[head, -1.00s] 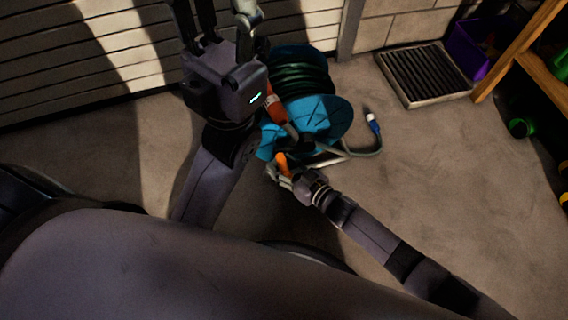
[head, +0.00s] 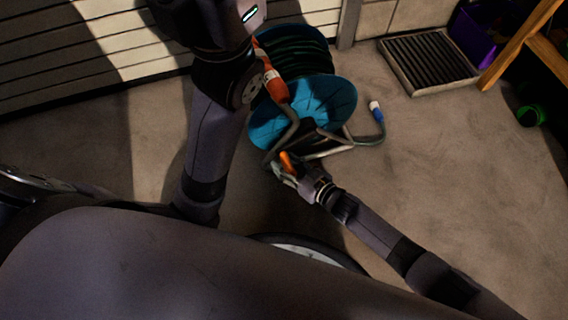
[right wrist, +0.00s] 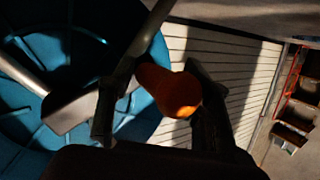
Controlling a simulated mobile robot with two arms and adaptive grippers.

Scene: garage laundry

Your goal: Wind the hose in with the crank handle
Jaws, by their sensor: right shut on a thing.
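The hose reel has blue discs (head: 325,105) and a dark green hose (head: 296,55) wound between them, and it stands on a grey metal frame on the floor. The orange crank handle (head: 287,160) is at the near side of the reel, low down. My right gripper (head: 282,171) is on this handle. In the right wrist view, the orange handle (right wrist: 170,92) lies between the two dark fingers (right wrist: 157,105), with the blue disc behind on the left. The hose's free end (head: 376,110) has a blue and white connector.
An orange grip (head: 274,86) sits on the reel's frame next to my left arm. A dark grate (head: 428,60) lies at the back right, beside a wooden shelf (head: 518,48) and a purple bin (head: 480,35).

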